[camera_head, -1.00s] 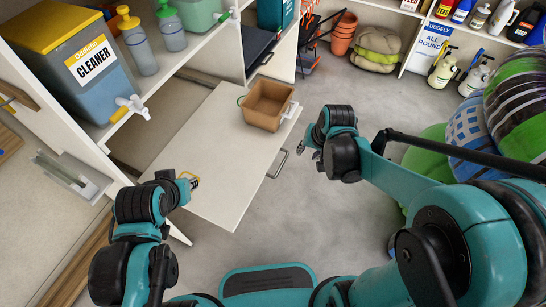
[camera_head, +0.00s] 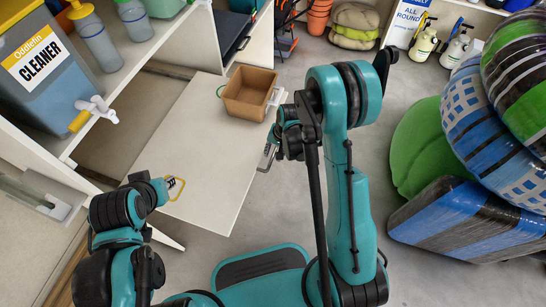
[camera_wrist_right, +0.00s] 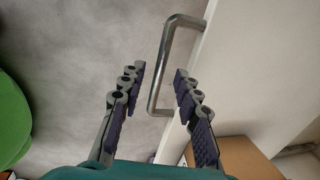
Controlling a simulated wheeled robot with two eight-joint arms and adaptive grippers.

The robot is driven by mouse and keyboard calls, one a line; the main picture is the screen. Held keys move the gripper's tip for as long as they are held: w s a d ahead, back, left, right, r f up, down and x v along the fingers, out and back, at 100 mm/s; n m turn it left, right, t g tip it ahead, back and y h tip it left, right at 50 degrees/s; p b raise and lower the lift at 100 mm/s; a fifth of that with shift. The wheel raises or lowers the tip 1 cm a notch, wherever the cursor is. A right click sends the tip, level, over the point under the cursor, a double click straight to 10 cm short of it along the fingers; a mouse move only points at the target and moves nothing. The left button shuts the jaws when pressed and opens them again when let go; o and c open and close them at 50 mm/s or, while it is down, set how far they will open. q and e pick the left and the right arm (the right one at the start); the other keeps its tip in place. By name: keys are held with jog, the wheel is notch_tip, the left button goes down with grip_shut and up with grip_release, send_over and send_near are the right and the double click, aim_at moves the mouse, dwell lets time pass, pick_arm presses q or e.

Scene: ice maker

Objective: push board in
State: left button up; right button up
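The white pull-out board (camera_head: 200,150) sticks out from the shelf unit. Its metal bar handle (camera_head: 267,157) is on its right front edge. In the right wrist view the handle (camera_wrist_right: 158,75) lies between the two fingers of my right gripper (camera_wrist_right: 160,76), which are apart on either side of it. My right gripper is at the board's right edge in the head view (camera_head: 276,145), partly hidden by its arm. My left gripper (camera_head: 173,188) is by the board's near left edge, with a yellow loop at its tip; its fingers are unclear.
A brown box (camera_head: 248,93) stands on the board's far right part. A cleaner container (camera_head: 55,75) with a tap is on the shelf at left. Grey floor is open around the board's right side.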

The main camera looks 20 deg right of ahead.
jog(key=shift+a+f, duration=0.15)
jog(key=shift+f, duration=0.6)
grip_shut()
jog(key=shift+w, duration=0.15)
